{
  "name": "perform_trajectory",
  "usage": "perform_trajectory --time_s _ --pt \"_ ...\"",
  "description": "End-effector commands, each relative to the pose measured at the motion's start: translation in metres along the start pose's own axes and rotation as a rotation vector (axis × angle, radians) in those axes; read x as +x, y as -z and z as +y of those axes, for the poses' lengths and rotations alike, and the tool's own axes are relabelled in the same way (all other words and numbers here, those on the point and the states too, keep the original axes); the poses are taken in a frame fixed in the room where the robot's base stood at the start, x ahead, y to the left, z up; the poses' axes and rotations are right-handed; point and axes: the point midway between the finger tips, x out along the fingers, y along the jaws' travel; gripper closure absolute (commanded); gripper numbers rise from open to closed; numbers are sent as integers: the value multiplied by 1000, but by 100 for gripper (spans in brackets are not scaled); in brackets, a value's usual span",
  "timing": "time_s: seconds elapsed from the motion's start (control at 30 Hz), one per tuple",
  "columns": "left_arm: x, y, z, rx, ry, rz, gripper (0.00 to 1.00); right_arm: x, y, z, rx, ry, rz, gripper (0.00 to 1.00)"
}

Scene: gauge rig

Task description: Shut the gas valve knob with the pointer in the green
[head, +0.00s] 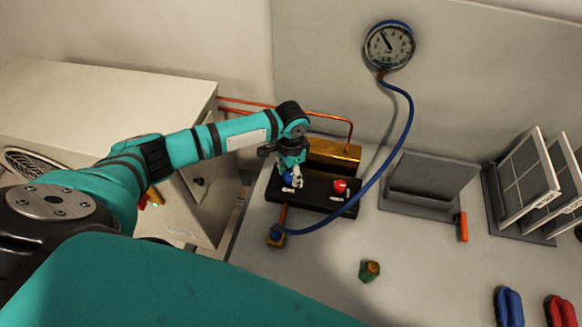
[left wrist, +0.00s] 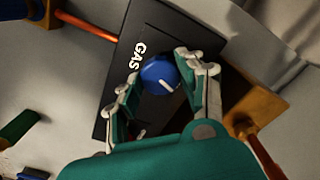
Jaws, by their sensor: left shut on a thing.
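The blue gas valve knob (left wrist: 160,76) sits on a black block (head: 311,190), beside the white word GAS in the left wrist view. A white line marks its face. My left gripper (left wrist: 157,90) is shut on this knob, with one finger on each side. In the head view the left gripper (head: 290,178) comes down on the block's left part and partly hides the knob. The round gauge (head: 389,45) is on the back panel. Its dark pointer leans to the upper left; I cannot make out a green band. My right gripper is not in view.
A red knob (head: 340,186) is on the same block, right of my left gripper. A blue hose (head: 399,140) runs from the gauge down to a brass fitting (head: 276,237). A grey rack (head: 430,183) stands to the right. A small green-and-brass piece (head: 370,271) is in front.

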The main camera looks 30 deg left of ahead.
Motion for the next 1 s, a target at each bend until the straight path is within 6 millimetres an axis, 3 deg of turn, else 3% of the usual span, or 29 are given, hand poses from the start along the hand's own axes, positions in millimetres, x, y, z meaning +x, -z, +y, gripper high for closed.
perform_trajectory --time_s 0.2,0.47,0.5,0.67,1.0 --pt "-1 0 -1 129 0 2 93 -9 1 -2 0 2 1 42" --pt "0 1 -1 135 1 2 93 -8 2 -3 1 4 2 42" --pt "0 1 -1 135 1 3 59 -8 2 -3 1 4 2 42" --pt "0 1 -1 134 1 2 38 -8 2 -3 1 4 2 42" --pt "-4 1 -1 133 0 2 37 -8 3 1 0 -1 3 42"
